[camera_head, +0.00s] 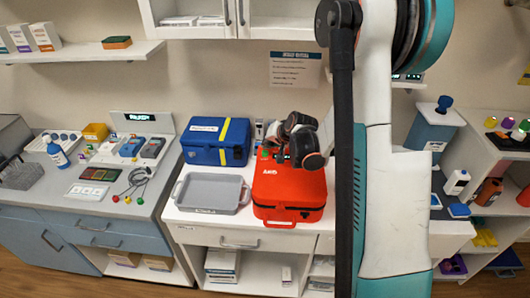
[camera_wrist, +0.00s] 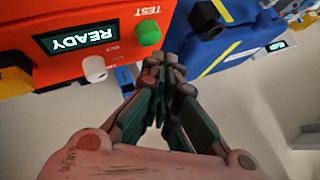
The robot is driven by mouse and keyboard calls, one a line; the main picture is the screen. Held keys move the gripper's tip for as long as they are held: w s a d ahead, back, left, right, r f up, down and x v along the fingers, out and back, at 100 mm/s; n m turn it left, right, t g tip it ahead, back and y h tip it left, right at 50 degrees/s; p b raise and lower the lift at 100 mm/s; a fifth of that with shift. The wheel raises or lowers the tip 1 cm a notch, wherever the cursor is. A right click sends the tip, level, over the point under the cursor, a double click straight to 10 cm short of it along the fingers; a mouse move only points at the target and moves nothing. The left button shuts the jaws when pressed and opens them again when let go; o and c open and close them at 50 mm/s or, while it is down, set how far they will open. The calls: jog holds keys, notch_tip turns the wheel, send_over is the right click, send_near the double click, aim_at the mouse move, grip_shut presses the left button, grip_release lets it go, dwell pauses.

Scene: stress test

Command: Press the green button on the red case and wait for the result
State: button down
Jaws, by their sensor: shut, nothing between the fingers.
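The red case (camera_head: 289,188) stands on the white counter in the head view, right of the grey tray. In the wrist view the red case (camera_wrist: 150,75) fills the upper left. It carries a green button (camera_wrist: 149,34) labelled TEST, a white knob (camera_wrist: 94,68) and a dark display (camera_wrist: 85,38) reading READY. My gripper (camera_wrist: 154,70) is shut and empty, with its fingertips just below the green button in the picture. I cannot tell how far they are from the panel. In the head view my arm's end is over the back of the case and hides part of it.
A blue case (camera_head: 216,141) with a yellow stripe stands left of the red case. A grey tray (camera_head: 246,197) lies in front of it. The left bench (camera_head: 75,207) holds a bottle, meters and cables. Shelves with small items stand at the right.

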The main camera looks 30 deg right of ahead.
jog(key=shift+f, duration=0.15)
jog(key=shift+f+b, duration=0.3)
jog(key=shift+b, duration=0.25)
jog(key=shift+f+b, duration=0.45)
dwell(0.7)
jog(key=shift+r, duration=0.15)
jog(key=shift+r+p, duration=0.5)
jog(key=shift+r, duration=0.3)
jog(key=shift+r+p, duration=1.5)
jog(key=shift+r, duration=1)
